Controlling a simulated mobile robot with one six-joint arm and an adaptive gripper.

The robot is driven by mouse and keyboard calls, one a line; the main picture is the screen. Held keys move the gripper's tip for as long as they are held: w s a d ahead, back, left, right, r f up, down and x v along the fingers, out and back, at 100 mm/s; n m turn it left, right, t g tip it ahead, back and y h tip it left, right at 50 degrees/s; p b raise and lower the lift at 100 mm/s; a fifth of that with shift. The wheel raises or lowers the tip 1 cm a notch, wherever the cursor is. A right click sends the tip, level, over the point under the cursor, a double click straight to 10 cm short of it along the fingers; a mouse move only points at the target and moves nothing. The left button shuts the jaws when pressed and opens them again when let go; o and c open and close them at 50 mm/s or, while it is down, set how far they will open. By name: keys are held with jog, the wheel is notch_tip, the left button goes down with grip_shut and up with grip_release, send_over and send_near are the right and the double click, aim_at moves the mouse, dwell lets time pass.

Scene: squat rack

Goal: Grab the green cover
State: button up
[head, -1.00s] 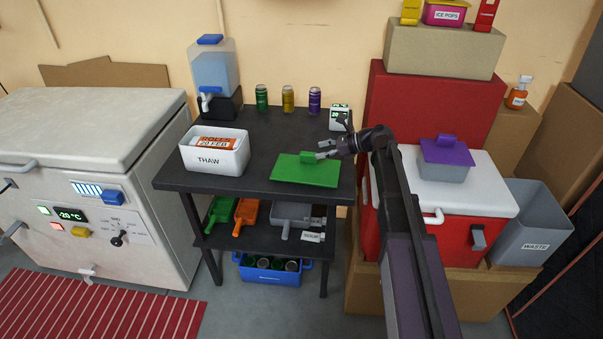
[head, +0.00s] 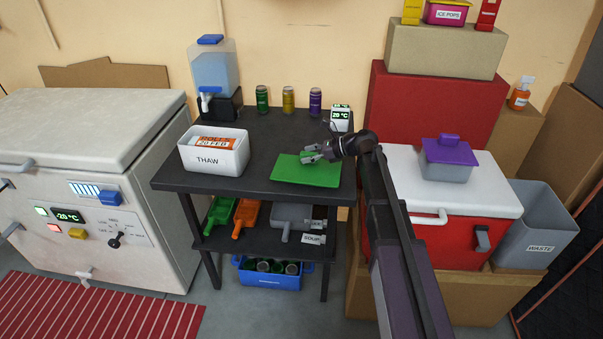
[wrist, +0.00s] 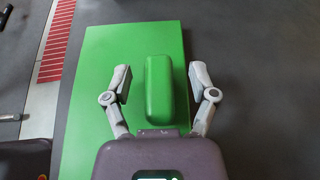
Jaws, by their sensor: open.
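The green cover (head: 318,176) is a flat green panel lying on the dark table (head: 262,140). In the wrist view the cover (wrist: 105,110) has a raised, rounded green handle (wrist: 166,90). My gripper (wrist: 161,72) is open, with one grey finger on each side of the handle and a gap between each finger and the handle. In the head view my gripper (head: 308,153) is over the back part of the cover and mostly hides the handle. I cannot tell its exact height above the cover.
A white THAW bin (head: 213,153) stands left of the cover. Several cans (head: 289,100), a water dispenser (head: 213,78) and a small display (head: 341,117) stand at the table's back. A red cooler (head: 455,237) is right of the table, a white freezer (head: 100,180) left.

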jog(key=shift+w+a+f, duration=0.1)
jog(key=shift+a+f, duration=0.15)
jog(key=shift+a, duration=0.4)
grip_shut()
